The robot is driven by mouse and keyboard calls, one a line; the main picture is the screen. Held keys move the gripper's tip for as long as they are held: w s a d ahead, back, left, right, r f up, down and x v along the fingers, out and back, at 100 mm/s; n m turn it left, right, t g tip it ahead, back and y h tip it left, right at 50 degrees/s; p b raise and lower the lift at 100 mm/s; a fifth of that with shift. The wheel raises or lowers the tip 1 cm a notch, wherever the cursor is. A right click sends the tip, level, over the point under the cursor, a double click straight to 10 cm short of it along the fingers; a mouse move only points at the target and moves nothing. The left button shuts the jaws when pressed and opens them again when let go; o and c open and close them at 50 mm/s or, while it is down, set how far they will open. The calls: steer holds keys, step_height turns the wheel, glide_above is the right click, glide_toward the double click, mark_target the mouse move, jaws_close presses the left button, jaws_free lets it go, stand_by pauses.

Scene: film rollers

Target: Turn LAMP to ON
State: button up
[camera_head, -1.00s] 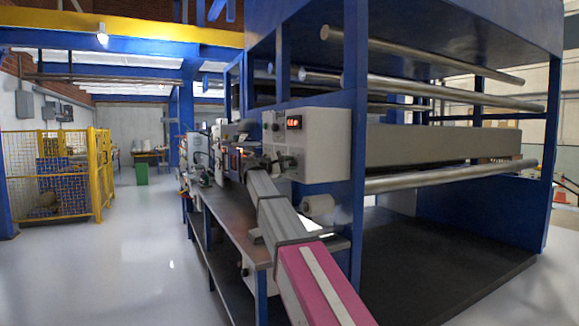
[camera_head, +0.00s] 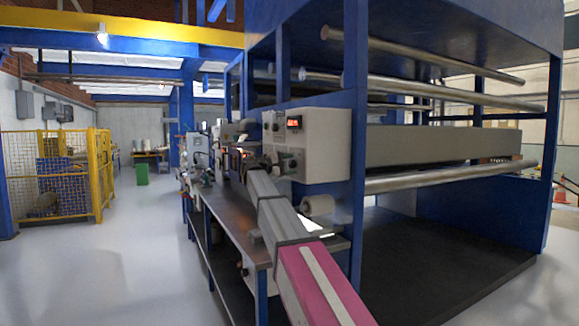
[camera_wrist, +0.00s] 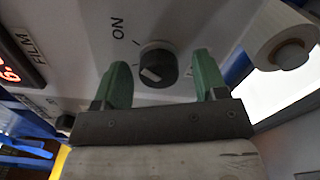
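In the wrist view a round black knob (camera_wrist: 157,65) sits on a pale panel (camera_wrist: 75,30). Its white pointer mark aims to the lower left in the picture. My gripper (camera_wrist: 161,59) is open, with one green finger on each side of the knob and gaps visible to both. In the head view my gripper is at the front of the white control box (camera_head: 325,145), partly hidden by my arm, and I cannot make out this knob there.
A red display (camera_wrist: 9,68) and a FILM label are left of the knob in the wrist view. A pale roller (camera_wrist: 286,45) juts out at the right. A metal bench (camera_head: 225,208) runs below the box. Open floor (camera_head: 130,250) lies to the left.

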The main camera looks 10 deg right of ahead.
steer(key=v, duration=1)
steer(key=shift+s+a, duration=0.15)
steer(key=shift+a, duration=0.25)
